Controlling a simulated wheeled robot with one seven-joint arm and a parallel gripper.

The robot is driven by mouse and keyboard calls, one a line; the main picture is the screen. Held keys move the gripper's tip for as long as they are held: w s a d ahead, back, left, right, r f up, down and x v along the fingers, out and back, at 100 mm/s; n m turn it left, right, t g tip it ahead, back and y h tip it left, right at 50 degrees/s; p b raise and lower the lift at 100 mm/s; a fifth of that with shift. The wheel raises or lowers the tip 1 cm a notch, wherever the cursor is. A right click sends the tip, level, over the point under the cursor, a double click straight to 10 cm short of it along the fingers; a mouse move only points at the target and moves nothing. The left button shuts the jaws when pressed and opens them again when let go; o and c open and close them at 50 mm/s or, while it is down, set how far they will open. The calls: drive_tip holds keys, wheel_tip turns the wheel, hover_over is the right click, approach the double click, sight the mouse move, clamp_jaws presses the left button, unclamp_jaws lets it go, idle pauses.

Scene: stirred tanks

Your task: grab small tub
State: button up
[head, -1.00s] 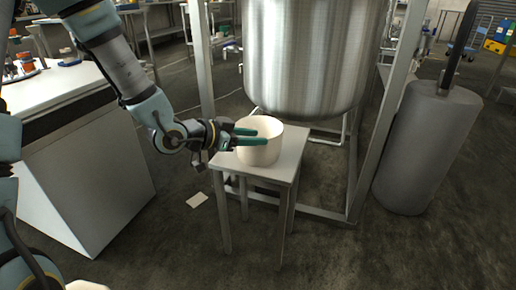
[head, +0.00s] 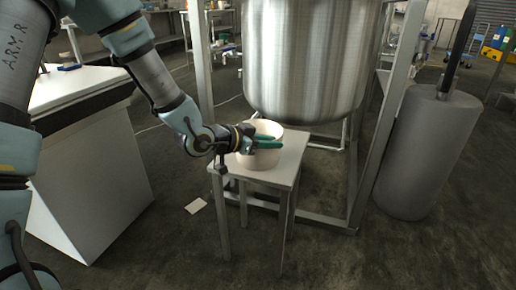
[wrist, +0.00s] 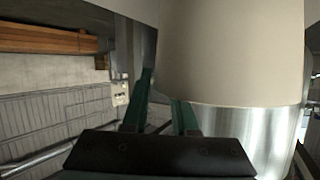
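The small tub (head: 258,160) is a cream, round, open container standing upright on a small grey stool (head: 289,166). My gripper (head: 268,142) is at the tub's upper part, its two green fingers pointing right across it near the rim. In the wrist view the tub (wrist: 230,45) fills the upper right, close to the fingers. The fingers (wrist: 162,98) stand apart with a gap between them. The right finger's tip is hidden at the tub's edge; the left finger lies beside the tub. I cannot tell whether either touches it. My wrist hides the tub's left side.
A large steel tank (head: 305,60) in a metal frame stands right behind the stool. A grey cylinder (head: 425,150) stands to the right. A white-topped cabinet (head: 90,170) is at the left. The floor in front of the stool is open.

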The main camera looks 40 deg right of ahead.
clamp_jaws()
drive_tip(key=shift+a+f, duration=0.1)
idle(1.0)
